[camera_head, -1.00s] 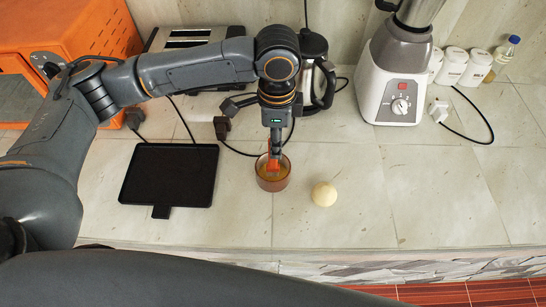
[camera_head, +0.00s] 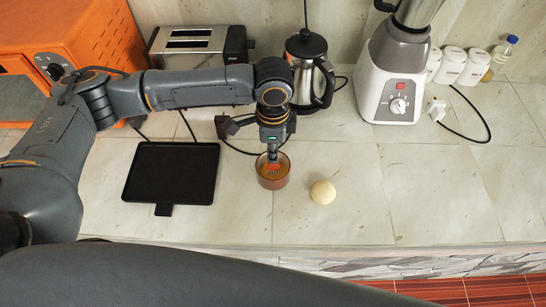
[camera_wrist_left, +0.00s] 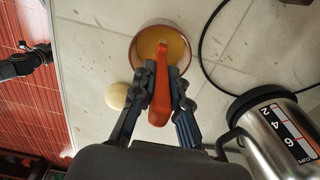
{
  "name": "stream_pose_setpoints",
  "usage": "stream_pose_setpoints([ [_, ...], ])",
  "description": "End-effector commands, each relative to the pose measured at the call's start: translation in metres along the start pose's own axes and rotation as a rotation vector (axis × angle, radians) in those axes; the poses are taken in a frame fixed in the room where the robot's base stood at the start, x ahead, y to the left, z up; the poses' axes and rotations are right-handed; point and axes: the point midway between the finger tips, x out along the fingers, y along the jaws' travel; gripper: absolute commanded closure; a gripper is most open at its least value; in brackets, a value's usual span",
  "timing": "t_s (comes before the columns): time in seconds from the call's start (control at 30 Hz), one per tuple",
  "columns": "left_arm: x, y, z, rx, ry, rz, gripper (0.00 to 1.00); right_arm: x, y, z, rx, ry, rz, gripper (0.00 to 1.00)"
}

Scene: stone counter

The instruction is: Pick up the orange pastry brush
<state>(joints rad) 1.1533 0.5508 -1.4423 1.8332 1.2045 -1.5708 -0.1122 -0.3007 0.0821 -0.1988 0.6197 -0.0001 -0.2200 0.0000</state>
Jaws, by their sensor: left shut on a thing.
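The orange pastry brush (camera_wrist_left: 160,92) stands over a reddish-brown bowl (camera_wrist_left: 184,72) with yellow liquid. My left gripper (camera_wrist_left: 161,98) is shut on the brush's handle, with a finger on either side. In the head view, the gripper (camera_head: 272,157) points down over the bowl (camera_head: 275,184). Only a little orange of the brush (camera_head: 274,168) shows there below the fingers. The brush's far end reaches over the yellow liquid; I cannot tell how deep it sits. A dark part at the left of the wrist view (camera_wrist_left: 25,63) looks like my right gripper, too unclear to read.
A pale ball (camera_head: 323,192) lies right of the bowl, and a black tray (camera_head: 170,174) lies left. A steel kettle (camera_head: 308,70), toaster (camera_head: 198,44) and blender (camera_head: 398,85) stand behind. The counter's front right is clear.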

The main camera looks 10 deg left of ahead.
Motion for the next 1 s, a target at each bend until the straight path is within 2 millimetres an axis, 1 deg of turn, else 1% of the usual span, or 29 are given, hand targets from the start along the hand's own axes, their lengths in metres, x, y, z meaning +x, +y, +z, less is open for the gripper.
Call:
stream_pose_setpoints([
  [0.33, -0.004, 0.000, -0.001, 0.000, 0.001, -0.001, 1.00, 0.003, -0.004, -0.002, 0.001, 0.002, -0.005, 0.60],
  [0.47, -0.014, -0.001, -0.001, 0.001, 0.003, -0.004, 1.00, 0.009, -0.004, -0.001, 0.001, 0.002, -0.005, 0.60],
  [0.57, -0.028, -0.001, -0.001, 0.001, 0.004, -0.004, 1.00, 0.016, -0.004, -0.001, 0.001, 0.002, -0.005, 0.60],
  [0.87, -0.089, 0.024, 0.044, -0.001, 0.002, -0.005, 1.00, 0.027, -0.004, 0.000, 0.000, 0.003, -0.004, 0.60],
  [1.0, -0.103, 0.041, 0.074, -0.004, 0.001, -0.004, 1.00, 0.034, -0.004, 0.001, 0.000, 0.003, -0.004, 0.60],
])
